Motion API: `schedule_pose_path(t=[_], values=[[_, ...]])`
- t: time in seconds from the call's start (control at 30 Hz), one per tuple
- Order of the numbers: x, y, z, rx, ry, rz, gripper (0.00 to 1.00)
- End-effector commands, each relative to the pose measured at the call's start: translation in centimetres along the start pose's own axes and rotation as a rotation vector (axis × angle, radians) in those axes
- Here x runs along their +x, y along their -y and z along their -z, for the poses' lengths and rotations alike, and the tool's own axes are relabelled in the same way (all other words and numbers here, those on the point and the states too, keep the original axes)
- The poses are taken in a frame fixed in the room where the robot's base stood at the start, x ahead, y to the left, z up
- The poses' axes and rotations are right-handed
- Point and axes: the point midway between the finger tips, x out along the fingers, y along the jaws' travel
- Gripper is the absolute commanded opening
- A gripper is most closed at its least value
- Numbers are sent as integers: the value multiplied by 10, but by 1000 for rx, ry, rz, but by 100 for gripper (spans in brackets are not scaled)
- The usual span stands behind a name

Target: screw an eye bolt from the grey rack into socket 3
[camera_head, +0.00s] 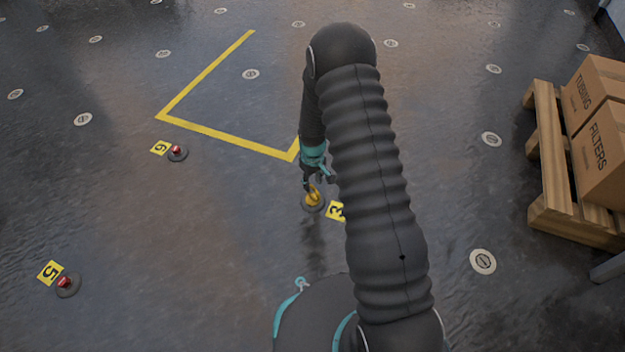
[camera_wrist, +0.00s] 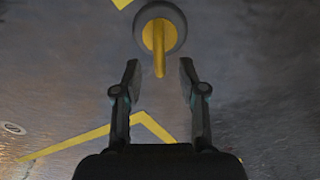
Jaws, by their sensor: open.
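A yellow eye bolt (camera_head: 314,195) stands in the dark round socket (camera_head: 313,207) beside the yellow label marked 3 (camera_head: 336,211). How deep its thread sits cannot be seen. In the wrist view the eye bolt (camera_wrist: 158,45) shows as a yellow bar over the grey socket disc (camera_wrist: 176,16). My gripper (camera_head: 308,185) is just above and beside the eye bolt in the head view. In the wrist view my gripper (camera_wrist: 160,75) is open, its fingers apart, with the bolt's near end just beyond and between the tips. The grey rack is not in view.
Sockets with red tops stand by label 6 (camera_head: 160,147) and label 5 (camera_head: 49,272). A wooden pallet (camera_head: 556,170) with cardboard boxes (camera_head: 600,140) is at the right. Yellow floor lines (camera_head: 225,136) lie beyond; the floor at left is largely clear.

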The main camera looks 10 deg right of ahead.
Motion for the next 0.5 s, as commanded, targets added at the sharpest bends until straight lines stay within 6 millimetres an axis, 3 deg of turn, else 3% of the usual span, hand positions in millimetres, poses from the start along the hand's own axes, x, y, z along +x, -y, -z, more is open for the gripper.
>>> schedule_pose_path(t=[0.2,0.5], values=[[13,0,-2,1,2,1,41],[14,0,-2,1,0,0,41]])
